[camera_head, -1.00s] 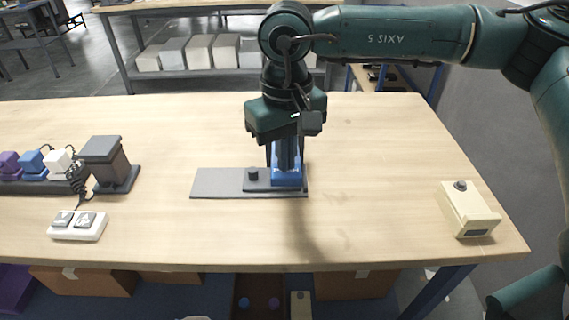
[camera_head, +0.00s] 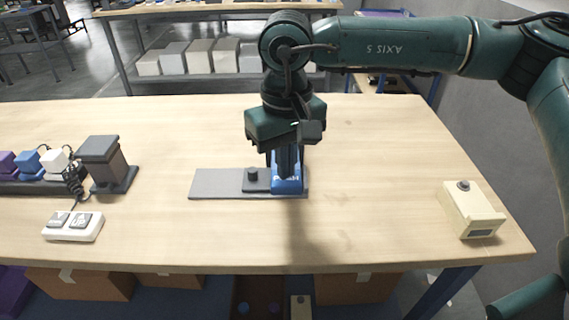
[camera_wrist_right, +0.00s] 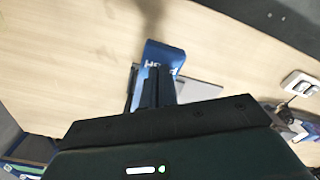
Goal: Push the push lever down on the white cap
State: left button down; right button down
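A blue push lever (camera_head: 288,186) with white lettering stands on the right end of a flat grey plate (camera_head: 212,184) in the middle of the table. It also shows in the right wrist view (camera_wrist_right: 165,54), just beyond my fingertips. My right gripper (camera_head: 289,172) points down in front of the lever, its dark fingers together and covering part of it. I cannot tell whether they touch it. A white cap-like block (camera_head: 54,159) sits far left beside blue and purple ones. No white cap shows at the lever. My left gripper is not in view.
A dark grey block (camera_head: 104,163) and a white two-switch box (camera_head: 73,227) are at the left. A cream box with a button (camera_head: 471,211) is at the right. The table's middle right is clear.

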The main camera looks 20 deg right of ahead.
jog(key=shift+f+b, duration=0.9)
jog(key=shift+f, duration=0.4)
dwell(0.6)
jog(key=shift+r+p, duration=2.3)
jog(key=shift+r, duration=1.8)
